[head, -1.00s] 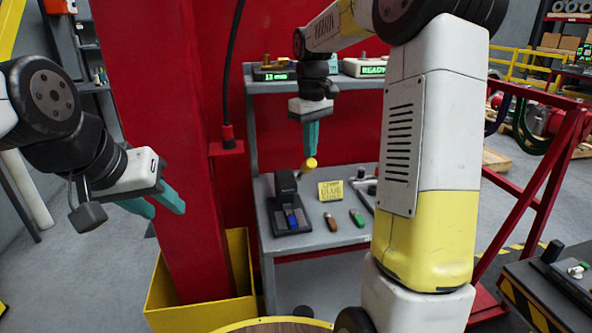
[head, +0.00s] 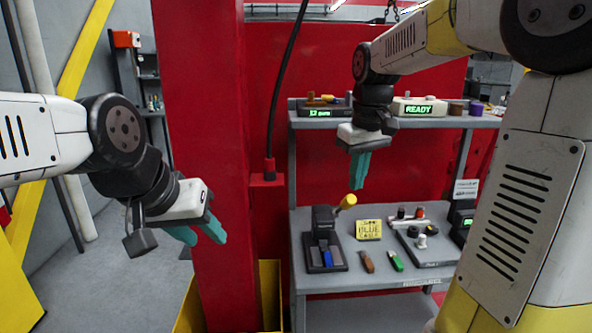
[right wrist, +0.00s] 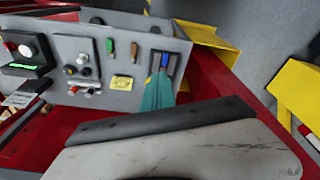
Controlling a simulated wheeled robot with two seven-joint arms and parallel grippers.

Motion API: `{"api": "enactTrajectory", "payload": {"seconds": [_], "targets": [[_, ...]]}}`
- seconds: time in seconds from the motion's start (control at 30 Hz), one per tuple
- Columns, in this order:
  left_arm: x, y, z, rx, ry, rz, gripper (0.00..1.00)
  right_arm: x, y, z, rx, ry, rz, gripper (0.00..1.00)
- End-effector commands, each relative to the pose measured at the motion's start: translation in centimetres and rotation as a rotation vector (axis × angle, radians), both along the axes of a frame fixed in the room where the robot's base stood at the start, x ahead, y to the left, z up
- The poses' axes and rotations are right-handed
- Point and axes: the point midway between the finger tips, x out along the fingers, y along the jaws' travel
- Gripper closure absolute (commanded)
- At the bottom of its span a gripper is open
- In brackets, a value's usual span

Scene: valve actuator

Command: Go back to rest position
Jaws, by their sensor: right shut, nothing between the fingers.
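My left gripper (head: 203,232) hangs at the left in the head view, in front of the red column, with its two teal fingers apart and nothing between them. My right gripper (head: 359,170) is above the grey workbench, its teal fingers together, pointing down and empty. It also shows in the right wrist view (right wrist: 157,92). Below it on the bench stands a black device (head: 325,240) with a yellow-knobbed lever (head: 347,201) and a blue piece (head: 328,258) at its front. The right gripper is apart from the lever.
The grey bench (head: 310,285) also holds a yellow note (head: 369,229), a brown piece (head: 367,261), a green piece (head: 397,261) and a dark tray (head: 432,257) of knobs. A shelf (head: 460,122) carries a READY display (head: 419,108). The red column (head: 205,90) stands beside the left arm.

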Motion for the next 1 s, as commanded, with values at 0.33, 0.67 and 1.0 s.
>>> {"api": "enactTrajectory", "payload": {"seconds": [0.33, 0.67, 1.0], "targets": [[0.0, 0.0, 0.0, 0.000, 0.000, 0.000, 0.61, -12.7, 0.9, -0.1, 0.176, -0.247, -0.237, 1.00], [0.0, 0.0, 0.0, 0.000, 0.000, 0.000, 0.61, -17.1, 1.6, -2.3, 0.283, -0.338, -0.341, 1.00], [0.0, 0.0, 0.0, 0.000, 0.000, 0.000, 0.61, -17.2, 1.6, -2.3, 0.285, -0.338, -0.344, 1.00]]}}
